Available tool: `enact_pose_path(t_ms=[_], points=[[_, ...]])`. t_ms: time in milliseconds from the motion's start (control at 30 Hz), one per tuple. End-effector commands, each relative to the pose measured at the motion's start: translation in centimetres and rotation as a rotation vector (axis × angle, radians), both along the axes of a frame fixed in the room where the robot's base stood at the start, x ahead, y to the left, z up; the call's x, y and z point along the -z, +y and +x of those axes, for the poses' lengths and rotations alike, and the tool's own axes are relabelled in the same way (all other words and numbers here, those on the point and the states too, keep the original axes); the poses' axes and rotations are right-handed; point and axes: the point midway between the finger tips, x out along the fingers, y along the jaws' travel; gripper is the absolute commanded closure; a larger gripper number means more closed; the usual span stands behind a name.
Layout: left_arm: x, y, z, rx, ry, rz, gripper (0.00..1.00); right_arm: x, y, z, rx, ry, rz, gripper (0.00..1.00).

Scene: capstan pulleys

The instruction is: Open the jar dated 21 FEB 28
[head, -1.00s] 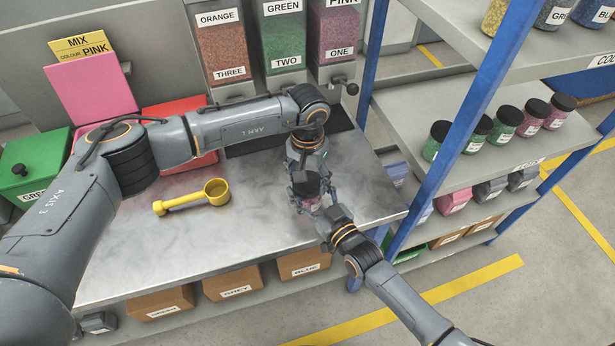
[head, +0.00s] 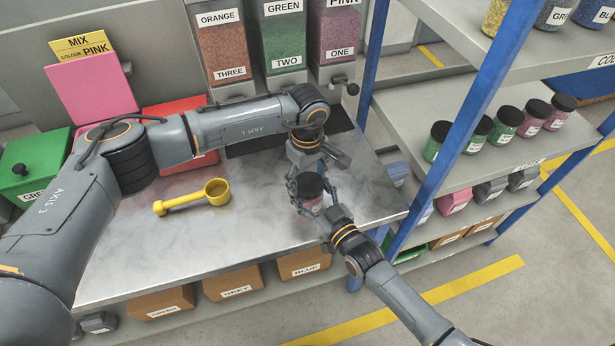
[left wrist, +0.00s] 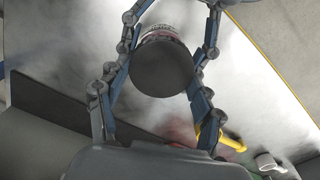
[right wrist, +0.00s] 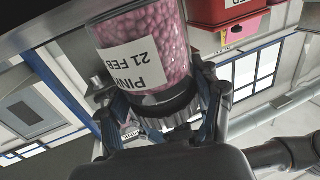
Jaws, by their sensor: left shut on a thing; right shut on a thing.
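A jar of pink pellets (head: 313,206) with a black lid (head: 311,184) is near the bench's right end. In the right wrist view its label (right wrist: 133,66) reads upside down "PINK" and "21 FEB"; the year is out of sight. My left gripper (head: 307,180) comes from behind and above, its fingers shut on either side of the lid, which shows round and dark in the left wrist view (left wrist: 161,67). My right gripper (head: 319,205) reaches from the front and is shut around the jar. The exact finger contacts are partly hidden. The lid appears to be on the jar.
A yellow scoop (head: 190,198) lies on the metal bench (head: 230,240). Pink, red and green bins (head: 32,165) are at left, dispensers (head: 285,40) behind. A blue shelf post (head: 440,150) stands close at right, with several lidded jars (head: 503,122) on its shelf.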

Motion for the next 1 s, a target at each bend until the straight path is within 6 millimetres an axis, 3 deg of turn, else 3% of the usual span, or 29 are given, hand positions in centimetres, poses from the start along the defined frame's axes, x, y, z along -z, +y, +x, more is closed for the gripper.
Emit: enact_pose_path(t_ms=[867,900,1000], points=[[0.05,-0.28,-0.32,0.007,0.006,-0.003,0.71,0.03,0.00,0.04,0.000,0.002,0.000,1.00],[0.05,-0.28,-0.32,0.008,0.007,-0.004,0.30,0.03,0.01,0.05,0.000,0.002,0.000,1.00],[0.04,-0.27,-0.30,0.007,0.006,-0.003,0.11,0.03,0.02,0.05,0.000,0.001,0.000,1.00]])
